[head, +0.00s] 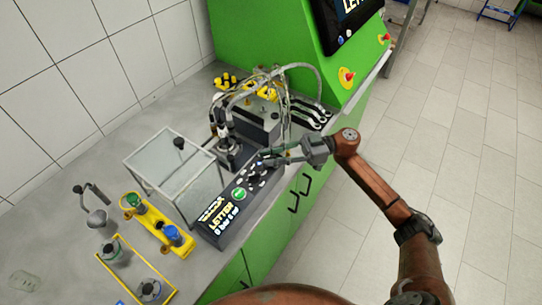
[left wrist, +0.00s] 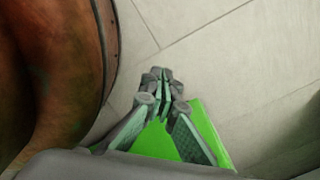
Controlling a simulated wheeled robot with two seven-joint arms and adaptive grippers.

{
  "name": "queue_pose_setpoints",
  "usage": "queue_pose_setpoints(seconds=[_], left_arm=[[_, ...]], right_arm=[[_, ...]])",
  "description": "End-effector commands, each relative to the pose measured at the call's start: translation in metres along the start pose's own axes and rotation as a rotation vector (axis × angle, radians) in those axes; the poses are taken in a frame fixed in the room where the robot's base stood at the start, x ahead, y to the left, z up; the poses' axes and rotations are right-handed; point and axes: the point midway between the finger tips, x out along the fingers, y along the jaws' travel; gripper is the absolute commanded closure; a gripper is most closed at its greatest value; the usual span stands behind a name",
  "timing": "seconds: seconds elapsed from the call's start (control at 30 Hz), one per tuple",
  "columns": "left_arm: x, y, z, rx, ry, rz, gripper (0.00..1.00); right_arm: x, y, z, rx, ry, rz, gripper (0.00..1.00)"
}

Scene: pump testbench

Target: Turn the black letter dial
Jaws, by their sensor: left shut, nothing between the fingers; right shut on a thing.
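The black control box (head: 219,216) with "LETTER" lettering and a green button stands near the front edge of the bench. The black letter dial (head: 258,173) is at its far end, small and partly covered by my fingers. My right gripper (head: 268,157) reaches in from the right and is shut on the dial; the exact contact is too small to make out. My left gripper (left wrist: 163,92) is shut and empty in the left wrist view, above the tiled floor and a green surface. It does not show in the head view.
A clear box (head: 170,165) with a black knob stands left of the control box. A yellow holder (head: 155,225) with green and blue-topped parts is at the lower left. Hoses and the pump rig (head: 262,125) rise behind my right gripper. Open floor lies to the right.

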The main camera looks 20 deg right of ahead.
Motion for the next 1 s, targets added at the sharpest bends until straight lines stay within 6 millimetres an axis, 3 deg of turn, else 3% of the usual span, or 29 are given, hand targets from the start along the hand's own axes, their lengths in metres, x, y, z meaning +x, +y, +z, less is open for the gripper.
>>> queue_pose_setpoints(seconds=[0.27, 0.5, 1.0], left_arm=[[-0.045, -0.003, -0.022, 0.0, 0.035, -0.004, 1.0], [-0.097, -0.006, -0.038, -0.001, 0.062, -0.007, 1.0], [-0.186, -0.01, -0.054, -0.001, 0.088, -0.01, 1.0]], right_arm=[[0.0, -0.002, -0.009, 0.001, -0.001, 0.116, 1.0], [0.0, -0.002, -0.01, 0.002, 0.0, 0.276, 1.0], [0.0, -0.002, -0.007, 0.004, 0.002, 0.628, 1.0]])
